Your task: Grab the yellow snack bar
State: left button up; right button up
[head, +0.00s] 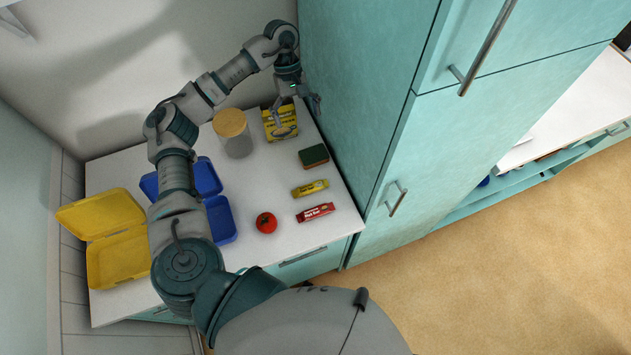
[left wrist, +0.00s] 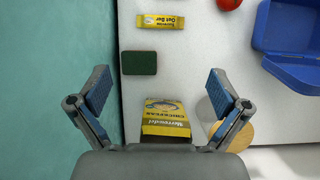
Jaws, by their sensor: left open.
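The yellow snack bar (head: 310,188) lies flat on the white counter, between a red bar and a green sponge. In the left wrist view the yellow bar (left wrist: 160,21) is at the top, well ahead of the fingers. My left gripper (head: 298,107) is open and empty, above the back right of the counter beside the tall teal cabinet. In the left wrist view its fingers (left wrist: 160,94) stand wide apart, with a yellow chickpeas box (left wrist: 165,120) below and between them, apart from the pads. My right gripper is not in view.
The green sponge (head: 314,155) lies between the box and the bar. The red bar (head: 315,212), a tomato (head: 266,222), a lidded jar (head: 234,134), a blue lunchbox (head: 220,218) and a yellow lunchbox (head: 118,258) stand around. The teal cabinet (head: 365,90) borders the counter's right side.

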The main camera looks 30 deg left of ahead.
pick_arm(q)
notch_tip(320, 180, down, 3)
jog(key=s+b, duration=0.2)
jog(key=b, duration=0.5)
send_near(310, 186)
jog(key=x, duration=0.3)
jog(key=shift+s+a+f+p, duration=0.1)
jog(key=shift+a+f+p, duration=0.05)
jog(key=shift+a+p, duration=0.2)
jog(key=shift+s+d+f, duration=0.15)
jog(key=shift+d+f, duration=0.2)
jog(key=shift+d, duration=0.3)
jog(key=p+x, duration=0.1)
jog(key=x, duration=0.3)
jog(key=shift+d+f+p, duration=0.1)
jog(key=shift+f+p, duration=0.2)
jog(key=shift+f, duration=0.2)
jog(key=shift+a+f, duration=0.1)
jog(key=shift+a, duration=0.3)
jog(key=shift+d, duration=0.2)
jog(key=c, duration=0.7)
jog(key=shift+d, duration=0.15)
jog(key=shift+c, duration=0.9)
jog(key=shift+d+r, duration=0.2)
